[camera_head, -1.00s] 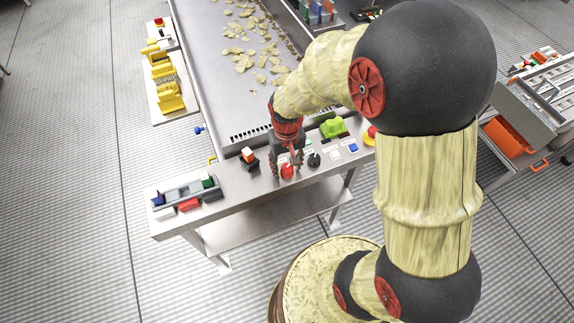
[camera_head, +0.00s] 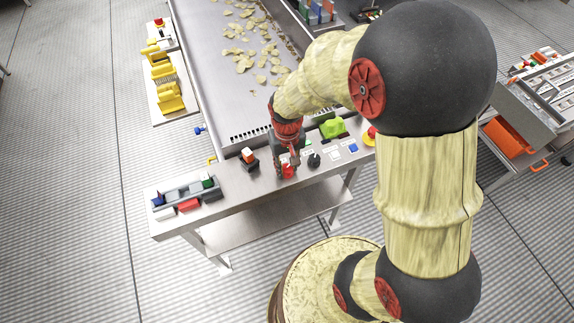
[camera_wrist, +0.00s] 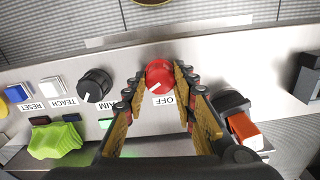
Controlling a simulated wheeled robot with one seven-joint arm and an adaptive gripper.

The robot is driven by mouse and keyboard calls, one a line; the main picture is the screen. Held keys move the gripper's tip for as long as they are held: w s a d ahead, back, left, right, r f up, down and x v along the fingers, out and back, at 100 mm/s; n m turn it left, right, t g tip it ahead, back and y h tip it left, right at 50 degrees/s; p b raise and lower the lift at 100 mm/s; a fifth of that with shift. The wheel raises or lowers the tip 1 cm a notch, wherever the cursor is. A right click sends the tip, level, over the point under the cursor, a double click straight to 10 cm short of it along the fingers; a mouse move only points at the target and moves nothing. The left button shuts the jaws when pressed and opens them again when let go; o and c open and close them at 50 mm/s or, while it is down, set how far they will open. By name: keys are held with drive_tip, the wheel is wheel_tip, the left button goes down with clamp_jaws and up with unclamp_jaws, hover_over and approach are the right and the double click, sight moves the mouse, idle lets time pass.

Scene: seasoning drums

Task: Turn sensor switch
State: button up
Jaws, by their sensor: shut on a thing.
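A red round knob (camera_wrist: 160,76) with a white pointer line stands on the metal control panel (camera_head: 263,186). A label reading OFF (camera_wrist: 163,100) sits beside it, upside down in the wrist view. My gripper (camera_wrist: 160,72) is shut on the red knob, with one finger on each side of it. In the head view, the red knob (camera_head: 288,171) is partly hidden by my gripper (camera_head: 286,166). A black knob (camera_wrist: 95,85) with a white line stands on the panel beside it, also in the head view (camera_head: 314,160).
Blue (camera_wrist: 17,93) and white (camera_wrist: 51,84) buttons lie beyond the black knob. A green lump (camera_wrist: 56,140) and an orange-topped black switch (camera_wrist: 244,129) flank my gripper. A tray of coloured blocks (camera_head: 185,194) is at the panel's left end. A conveyor with chips (camera_head: 215,85) lies behind.

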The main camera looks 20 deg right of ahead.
sight(287, 167)
drive_tip(key=shift+n, duration=0.3)
drive_tip(key=n+p, duration=0.1)
drive_tip(key=n, duration=0.4)
drive_tip(key=n+p, duration=0.1)
drive_tip(key=n, duration=0.5)
drive_tip(key=shift+p, duration=0.3)
drive_tip(key=shift+n, duration=0.3)
drive_tip(key=o, duration=1.2)
drive_tip(key=shift+c, duration=0.2)
wheel_tip(287, 167, up, 12)
idle(0.4)
